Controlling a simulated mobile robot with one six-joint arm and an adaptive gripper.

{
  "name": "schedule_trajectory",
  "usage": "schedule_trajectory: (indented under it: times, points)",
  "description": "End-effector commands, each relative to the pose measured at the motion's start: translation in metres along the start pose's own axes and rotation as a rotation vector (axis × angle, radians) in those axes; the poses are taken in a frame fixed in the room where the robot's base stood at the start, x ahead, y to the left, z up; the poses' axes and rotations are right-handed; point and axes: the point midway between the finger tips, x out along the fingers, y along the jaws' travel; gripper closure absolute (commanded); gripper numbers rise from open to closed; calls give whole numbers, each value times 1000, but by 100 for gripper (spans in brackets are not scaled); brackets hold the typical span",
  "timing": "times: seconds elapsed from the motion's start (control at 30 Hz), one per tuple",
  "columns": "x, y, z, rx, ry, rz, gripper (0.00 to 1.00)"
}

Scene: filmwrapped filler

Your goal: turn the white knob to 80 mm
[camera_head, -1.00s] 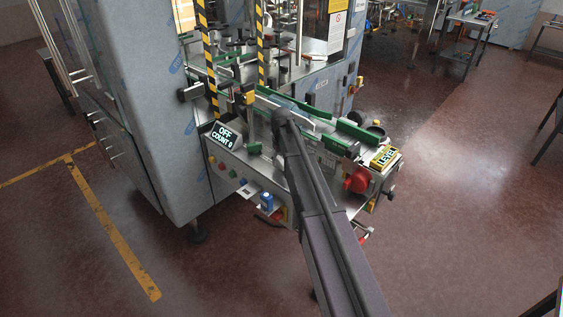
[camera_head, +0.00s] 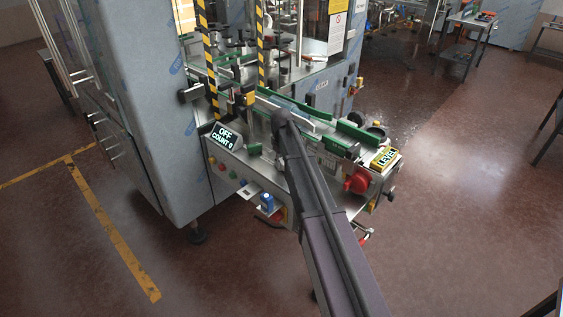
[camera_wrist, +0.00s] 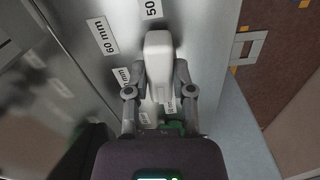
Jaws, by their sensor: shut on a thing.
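The white knob (camera_wrist: 158,55) is a pale, elongated block in the upper middle of the wrist view. My gripper (camera_wrist: 159,85) is shut on it, one dark finger on each side. Labels stand on the metal plate around the knob: "60 mm" (camera_wrist: 102,36) to its upper left and "50" (camera_wrist: 151,8) above it. Another "mm" label (camera_wrist: 122,76) is partly hidden by the left finger, and its number cannot be read. The far end of the knob points up, nearest the "50" label. In the head view, my arm hides the knob and gripper.
The machine shows a display (camera_head: 224,136) reading "OFF COUNT 0". A red knob (camera_head: 357,181) and a yellow "LEVEL" sign (camera_head: 385,158) are at its right end. Green guide rails (camera_head: 357,133) run along its top. The floor at the right is open.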

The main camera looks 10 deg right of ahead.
Motion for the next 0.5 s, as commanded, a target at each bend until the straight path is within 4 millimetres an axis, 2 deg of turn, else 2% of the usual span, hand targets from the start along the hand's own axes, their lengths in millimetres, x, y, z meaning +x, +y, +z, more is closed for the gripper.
schedule_trajectory:
  times: [0.2,0.5]
  points:
    - [0,1,1,-102,-1,1,100]
    - [0,0,1,-113,-2,1,100]
